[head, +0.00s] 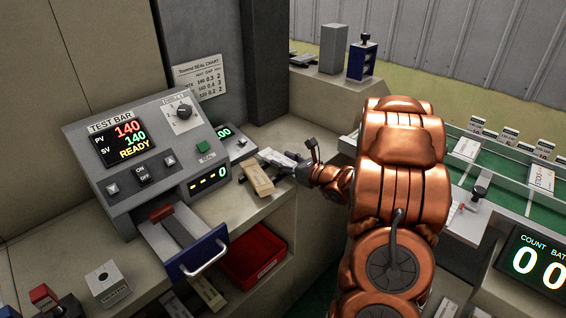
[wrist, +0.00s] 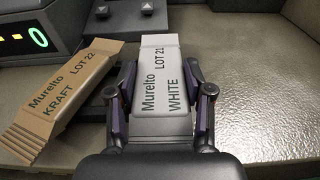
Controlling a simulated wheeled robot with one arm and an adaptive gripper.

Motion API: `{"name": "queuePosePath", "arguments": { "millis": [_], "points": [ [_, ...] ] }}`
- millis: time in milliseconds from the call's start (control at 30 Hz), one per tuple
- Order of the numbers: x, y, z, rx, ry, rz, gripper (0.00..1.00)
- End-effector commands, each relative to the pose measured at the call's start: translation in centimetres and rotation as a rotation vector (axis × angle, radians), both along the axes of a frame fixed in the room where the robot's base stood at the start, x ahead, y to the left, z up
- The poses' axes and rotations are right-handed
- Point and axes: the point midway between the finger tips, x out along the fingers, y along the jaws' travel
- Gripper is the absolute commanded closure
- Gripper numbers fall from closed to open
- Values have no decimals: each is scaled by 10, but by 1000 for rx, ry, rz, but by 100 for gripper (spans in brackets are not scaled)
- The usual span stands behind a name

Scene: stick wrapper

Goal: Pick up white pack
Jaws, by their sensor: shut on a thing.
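The white pack (wrist: 166,90) is a flat stick wrapper pack printed "Murelto LOT 21 WHITE", seen in the wrist view. My gripper (wrist: 162,88) has one finger on each side of it and is shut on it. In the head view the white pack (head: 276,157) shows small on the counter beside the machine, at the tips of my gripper (head: 290,164). I cannot tell whether the pack touches the counter. My gripper covers its near end.
A brown kraft pack (wrist: 62,98) lies just left of the white pack; it also shows in the head view (head: 257,179). The test bar machine (head: 140,150) stands left, with an open blue-fronted drawer (head: 197,252). Counter right of the white pack (wrist: 255,95) is clear.

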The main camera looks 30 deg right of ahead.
Motion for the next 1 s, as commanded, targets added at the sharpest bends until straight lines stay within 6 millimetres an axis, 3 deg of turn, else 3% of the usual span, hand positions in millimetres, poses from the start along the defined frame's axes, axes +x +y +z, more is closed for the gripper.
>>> {"name": "queuePosePath", "arguments": {
  "millis": [433,1000],
  "points": [
    [0,-1,34,-3,-3,-2,68],
    [-81,25,37,-1,-4,-2,68]
  ]
}}
